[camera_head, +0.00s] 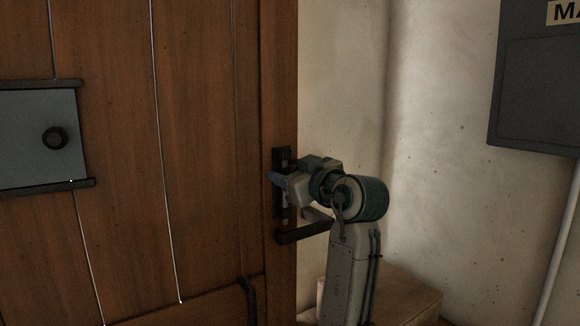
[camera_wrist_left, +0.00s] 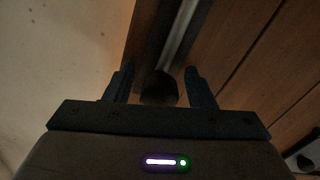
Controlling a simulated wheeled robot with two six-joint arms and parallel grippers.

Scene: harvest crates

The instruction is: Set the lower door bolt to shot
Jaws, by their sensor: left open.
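The wooden door (camera_head: 205,120) fills the left of the head view. Dark metal hardware, apparently the bolt (camera_head: 281,158), sits at its right edge, partly hidden by my left gripper (camera_head: 284,184). In the left wrist view, my left gripper (camera_wrist_left: 159,78) is open. A dark rounded knob (camera_wrist_left: 159,90) lies between its two fingers, with visible gaps on both sides. A grey metal rod (camera_wrist_left: 179,35) on a dark strip runs behind the knob. I cannot tell whether the bolt is shot or drawn. My right gripper is not in view.
A dark bar (camera_head: 303,232) sticks out to the right just below my gripper. A grey panel with a round knob (camera_head: 54,138) is on the door's left. A dark wall cabinet (camera_head: 540,95) hangs at right. A box (camera_head: 408,293) stands low behind my arm.

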